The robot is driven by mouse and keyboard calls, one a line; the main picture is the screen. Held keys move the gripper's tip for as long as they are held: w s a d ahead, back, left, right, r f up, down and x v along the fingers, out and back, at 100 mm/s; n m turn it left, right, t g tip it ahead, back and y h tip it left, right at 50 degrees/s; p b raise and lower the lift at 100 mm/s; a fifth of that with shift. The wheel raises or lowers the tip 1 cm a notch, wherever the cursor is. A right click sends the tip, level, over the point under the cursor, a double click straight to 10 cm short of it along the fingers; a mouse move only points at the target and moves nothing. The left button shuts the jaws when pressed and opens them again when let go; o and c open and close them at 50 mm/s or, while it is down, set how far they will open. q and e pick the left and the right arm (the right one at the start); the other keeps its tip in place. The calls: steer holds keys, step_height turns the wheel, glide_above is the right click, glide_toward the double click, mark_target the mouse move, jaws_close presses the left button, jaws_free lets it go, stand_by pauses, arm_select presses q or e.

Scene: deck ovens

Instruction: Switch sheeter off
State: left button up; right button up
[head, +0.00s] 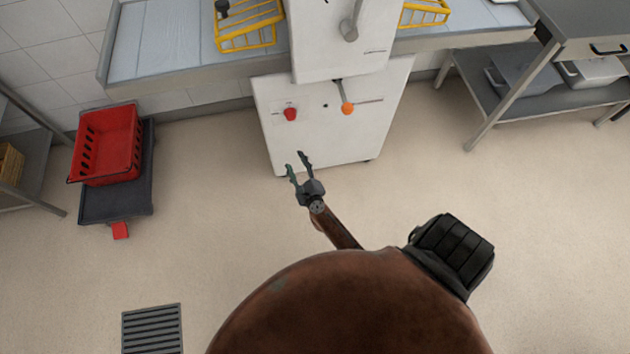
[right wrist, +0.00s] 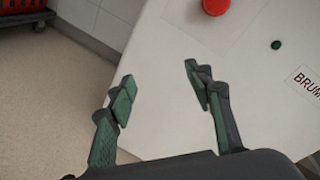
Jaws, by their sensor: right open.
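The sheeter (head: 325,133) is a white machine with a red knob-like button (head: 290,114) on the left of its front panel. An orange-knobbed lever (head: 347,108) sits to the right, with a small dark button (head: 325,105) between them. My right gripper (head: 298,164) is open and empty, in front of the panel and lower than the red button. In the right wrist view the red button (right wrist: 215,6) is at the top edge, beyond the open fingers (right wrist: 160,85), apart from them. A small dark green button (right wrist: 276,44) is to its right. My left gripper is not in view.
The sheeter's grey belt table (head: 180,65) with yellow guards (head: 247,30) spans the back. A red crate (head: 107,143) on a dark dolly (head: 118,200) stands at left. A steel table (head: 540,95) is at right. The floor (head: 210,195) between is clear.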

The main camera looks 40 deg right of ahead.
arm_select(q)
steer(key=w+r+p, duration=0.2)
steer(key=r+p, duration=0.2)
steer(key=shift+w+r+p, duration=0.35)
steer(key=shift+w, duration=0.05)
arm_select(e)
steer(key=s+a+f+n+g+y, duration=0.1)
steer(key=s+a+f+n+y, duration=0.1)
steer(key=s+f+n, duration=0.5)
steer(key=s+a+f+n+g+y, duration=0.2)
steer(key=s+a+f+n, duration=0.1)
steer(key=s+f+n, duration=0.3)
step_height(320, 180, down, 2)
steer(key=shift+s+n+g+y, duration=0.3)
steer(key=shift+s+n, duration=0.1)
steer(key=shift+s, duration=0.4)
